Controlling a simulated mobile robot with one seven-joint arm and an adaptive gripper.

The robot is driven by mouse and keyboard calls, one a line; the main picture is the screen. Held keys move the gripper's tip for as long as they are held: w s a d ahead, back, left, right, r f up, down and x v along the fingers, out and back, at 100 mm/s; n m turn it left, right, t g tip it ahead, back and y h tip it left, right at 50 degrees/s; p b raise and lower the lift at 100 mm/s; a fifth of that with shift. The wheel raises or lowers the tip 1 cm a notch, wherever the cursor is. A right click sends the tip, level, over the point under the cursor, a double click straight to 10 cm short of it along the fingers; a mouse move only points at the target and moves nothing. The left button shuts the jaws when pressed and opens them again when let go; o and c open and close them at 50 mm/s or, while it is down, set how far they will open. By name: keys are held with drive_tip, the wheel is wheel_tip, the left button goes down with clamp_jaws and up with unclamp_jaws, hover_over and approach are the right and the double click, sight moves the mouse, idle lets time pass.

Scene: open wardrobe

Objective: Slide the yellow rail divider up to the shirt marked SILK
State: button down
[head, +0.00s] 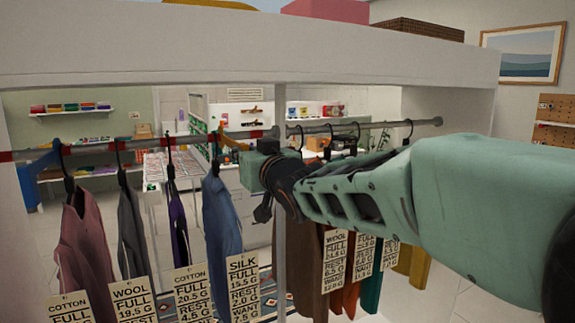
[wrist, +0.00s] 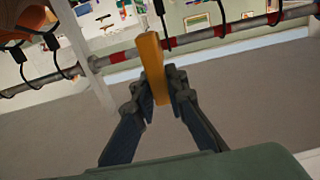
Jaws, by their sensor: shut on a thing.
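The yellow rail divider (head: 236,144) is on the left rail, just right of the blue shirt marked SILK (head: 222,220). The SILK tag (head: 243,290) hangs at the shirt's front. My gripper (wrist: 158,88) is shut on the divider, whose yellow bar (wrist: 151,55) stands between the fingers in the wrist view. In the head view my gripper (head: 256,165) is beside the wardrobe's middle post, its fingertips partly hidden.
The left rail (head: 95,147) also carries several shirts left of the SILK one, tagged COTTON and WOOL. The right rail (head: 390,126) holds more tagged clothes behind my arm. The middle post (head: 280,250) stands close to my gripper. The wardrobe top (head: 200,50) spans above.

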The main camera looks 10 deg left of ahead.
drive_tip(key=shift+s+a, duration=0.3)
drive_tip(key=shift+a, duration=0.15)
drive_tip(key=c, duration=1.9)
unclamp_jaws()
drive_tip(key=shift+c, duration=0.2)
drive_tip(key=shift+w+d, duration=0.1)
drive_tip(key=shift+w+d+r, duration=0.1)
drive_tip(key=shift+d, duration=0.05)
drive_tip(key=w+d+p, duration=0.9)
drive_tip(key=d+p, duration=0.3)
drive_tip(key=d, duration=0.2)
drive_tip(key=b+v, duration=0.3)
drive_tip(key=v, duration=0.7)
drive_tip(key=w+d+r+m+t+h, duration=0.3)
drive_tip(key=d+r+m+h, duration=0.1)
drive_tip(key=d, duration=0.6)
drive_tip(key=shift+r+m+h, duration=0.4)
drive_tip(key=shift+r+m, duration=0.05)
drive_tip(key=shift+m, duration=0.15)
